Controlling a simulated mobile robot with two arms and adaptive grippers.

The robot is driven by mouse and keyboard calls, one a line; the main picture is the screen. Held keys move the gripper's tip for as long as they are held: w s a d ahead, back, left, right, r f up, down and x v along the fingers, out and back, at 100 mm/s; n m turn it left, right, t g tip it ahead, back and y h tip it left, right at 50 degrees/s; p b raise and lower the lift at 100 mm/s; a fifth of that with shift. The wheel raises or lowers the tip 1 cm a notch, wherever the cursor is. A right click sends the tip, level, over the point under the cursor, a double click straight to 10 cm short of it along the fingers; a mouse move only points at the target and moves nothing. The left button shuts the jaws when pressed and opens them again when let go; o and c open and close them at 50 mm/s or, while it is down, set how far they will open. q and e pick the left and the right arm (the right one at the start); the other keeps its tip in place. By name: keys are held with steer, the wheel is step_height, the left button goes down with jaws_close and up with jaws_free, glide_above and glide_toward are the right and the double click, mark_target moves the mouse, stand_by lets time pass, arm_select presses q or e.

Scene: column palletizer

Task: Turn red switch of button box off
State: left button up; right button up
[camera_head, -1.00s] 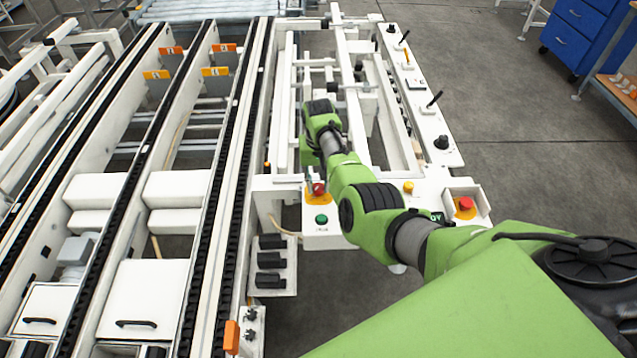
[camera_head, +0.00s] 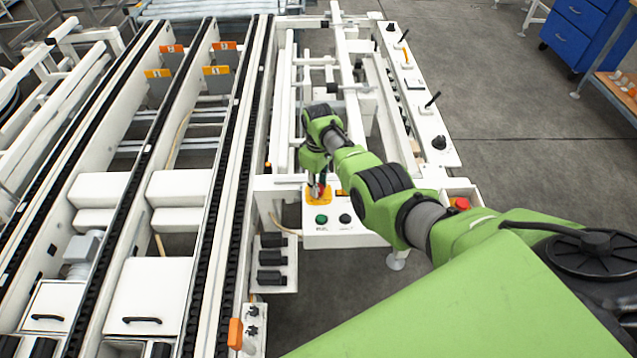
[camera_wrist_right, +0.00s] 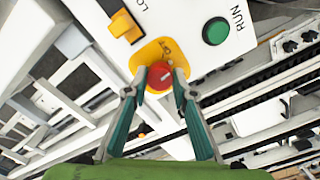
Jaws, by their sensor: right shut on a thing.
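The red switch (camera_wrist_right: 160,77) sits on a yellow plate (camera_wrist_right: 147,54) of the white button box (camera_head: 337,235). My right gripper (camera_wrist_right: 158,86) is shut on the red switch, with one finger on each side of it in the right wrist view. In the head view the right gripper (camera_head: 317,190) reaches down to the yellow plate and mostly hides the switch. A green RUN button (camera_wrist_right: 215,31) is beside it, and it also shows in the head view (camera_head: 321,219). My left gripper is not in view.
A black knob (camera_head: 345,218) is right of the green button. A yellow switch (camera_wrist_right: 125,27) is near the red one. A second red button (camera_head: 461,204) stands further right. Conveyor rails (camera_head: 205,215) run along the left. Open floor lies to the right.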

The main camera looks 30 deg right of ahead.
steer(key=n, duration=0.3)
steer(key=shift+n, duration=2.2)
steer(key=o, duration=1.1)
step_height(320, 180, up, 12)
